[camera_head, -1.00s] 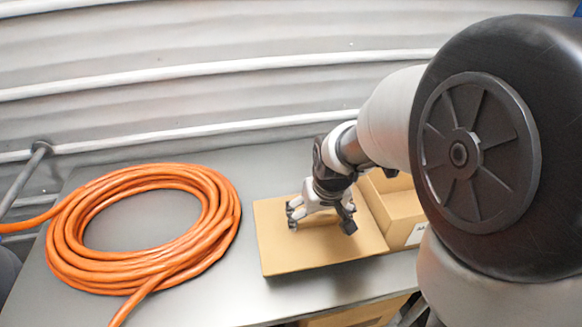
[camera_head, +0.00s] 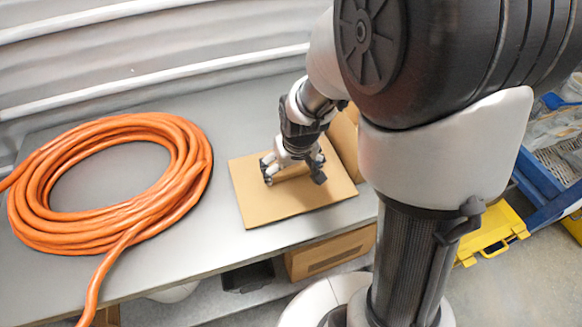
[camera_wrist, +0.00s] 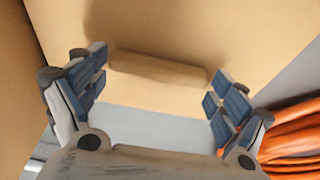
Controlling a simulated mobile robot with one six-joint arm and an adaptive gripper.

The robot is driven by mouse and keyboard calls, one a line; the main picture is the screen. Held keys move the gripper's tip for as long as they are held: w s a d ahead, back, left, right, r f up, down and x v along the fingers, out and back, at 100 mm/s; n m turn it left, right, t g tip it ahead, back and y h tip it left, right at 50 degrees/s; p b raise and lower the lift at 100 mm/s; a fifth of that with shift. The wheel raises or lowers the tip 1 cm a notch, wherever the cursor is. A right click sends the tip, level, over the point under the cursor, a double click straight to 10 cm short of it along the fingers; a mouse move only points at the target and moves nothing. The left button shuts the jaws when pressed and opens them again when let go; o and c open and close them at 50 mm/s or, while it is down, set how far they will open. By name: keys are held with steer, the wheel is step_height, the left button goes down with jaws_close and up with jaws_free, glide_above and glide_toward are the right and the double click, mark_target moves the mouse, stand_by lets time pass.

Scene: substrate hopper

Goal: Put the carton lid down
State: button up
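The carton lid (camera_head: 255,205) is a flat tan cardboard panel, level on or just above the grey bench top; I cannot tell which. A bar-shaped handle stands on its upper face and shows in the wrist view (camera_wrist: 160,68). My gripper (camera_head: 293,174) points down at the lid's middle. Its blue-padded fingertips (camera_wrist: 160,72) are wide apart, one at each end of the handle, and appear to touch both ends. The open carton (camera_head: 346,140) stands right behind the lid, mostly hidden by my arm.
A coiled orange hose (camera_head: 185,205) lies on the bench left of the lid. Another cardboard box (camera_head: 330,255) sits below the bench's front edge. A yellow case (camera_head: 490,235) and a blue crate (camera_head: 545,195) stand at the right. Bare bench (camera_head: 205,245) lies in front of the lid.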

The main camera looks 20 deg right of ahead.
mark_target(295, 188)
steer(key=shift+o, duration=1)
steer(key=shift+r, duration=0.2)
steer(key=p+v, duration=0.5)
steer(key=v, duration=0.7)
steer(key=s+r, duration=0.5)
steer(key=s, duration=0.3)
steer(key=s+a+r+t, duration=0.1)
steer(key=s+r, duration=0.4)
steer(key=s, duration=0.3)
steer(key=shift+s+a, duration=0.25)
steer(key=shift+a, duration=0.05)
steer(key=shift+r, duration=0.2)
